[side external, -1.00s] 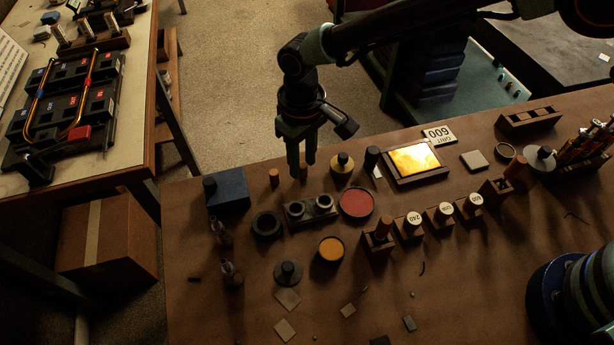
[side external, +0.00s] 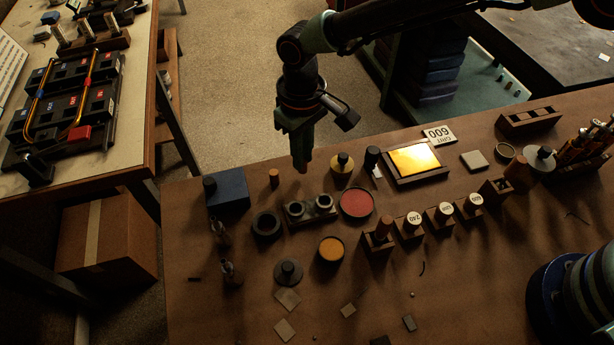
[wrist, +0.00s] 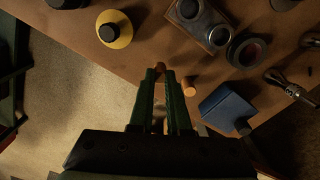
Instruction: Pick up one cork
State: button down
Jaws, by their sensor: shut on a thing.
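My gripper (side external: 301,168) is over the far edge area of the brown bench. In the wrist view its two green fingers (wrist: 163,75) are shut on an orange-brown cork (wrist: 159,66) at their tips. In the side view this cork is hidden by the fingers. A second small orange cork (side external: 274,178) stands upright on the bench to the left of the gripper. It also shows in the wrist view (wrist: 190,87), right of the fingers and apart from them.
A blue block (side external: 229,190) stands left of the corks. A dark holder with two round sockets (side external: 310,211), a yellow-based jar (side external: 342,165) and a red round pad (side external: 356,203) are close by. The bench's far edge lies just behind the gripper.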

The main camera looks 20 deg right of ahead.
jog(key=shift+r, duration=3.05)
